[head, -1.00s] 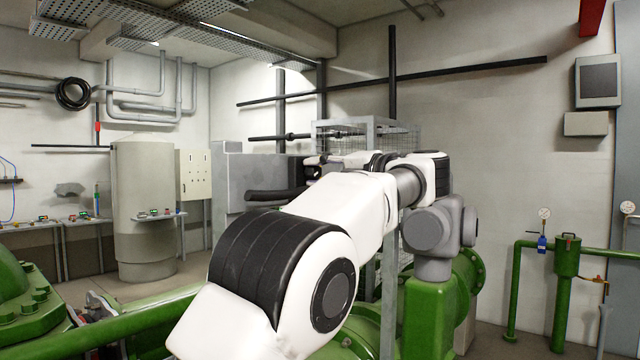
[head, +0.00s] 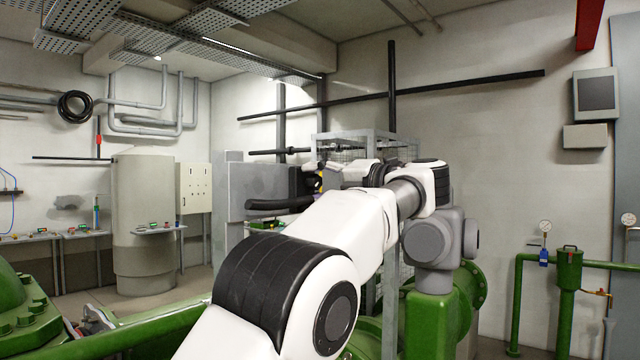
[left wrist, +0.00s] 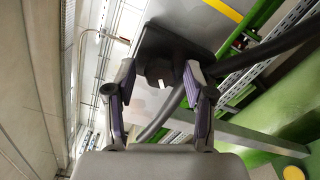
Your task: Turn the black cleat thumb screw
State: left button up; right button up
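A dark knob with a small white mark (left wrist: 160,72), which looks like the thumb screw, stands in front of a black block (left wrist: 178,44) in the left wrist view. My left gripper (left wrist: 159,77) is open, with one finger on each side of the knob and a gap that shows on both sides. Whether a fingertip touches it I cannot tell. In the head view the black block (head: 302,182) shows beside the grey cabinet. My left arm hides most of the gripper and the knob there. My right gripper is in neither view.
A thick black cable (left wrist: 262,52) runs past the right finger and behind it; it also shows in the head view (head: 280,204). A grey cabinet (head: 252,186) and a wire mesh cage (head: 405,147) stand close by. Green pipework (head: 472,285) lies on the right.

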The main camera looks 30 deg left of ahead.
pick_arm(q)
jog(key=d, duration=1.1)
jog(key=shift+s+d, duration=0.4)
jog(key=shift+s, duration=0.05)
